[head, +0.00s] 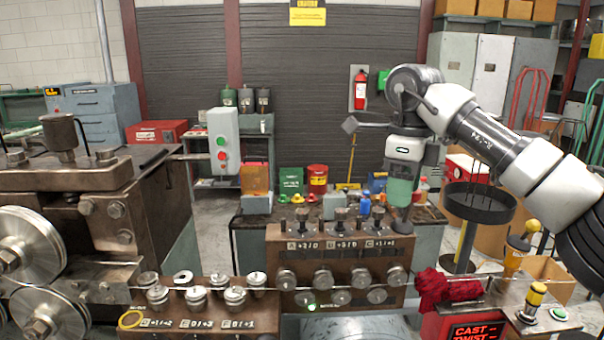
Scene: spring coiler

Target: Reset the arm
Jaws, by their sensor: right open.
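My right arm comes in from the right, bent at a raised elbow. My right gripper (401,190) hangs pointing down in front of the back bench, above the right end of the roller block (340,262). It is open, and I see nothing held between its fingers. Its tips show small, so their exact gap is hard to see. The roller block carries several knobs on top and several rollers on its face, with a wire running across. My left gripper is not in view.
A coiler machine (90,205) with large wheels fills the left. A lower block (200,305) with several rollers stands at front. A red cloth (446,288) lies right of the roller block, near a lit red display (478,330). Bottles and cans stand on the back bench.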

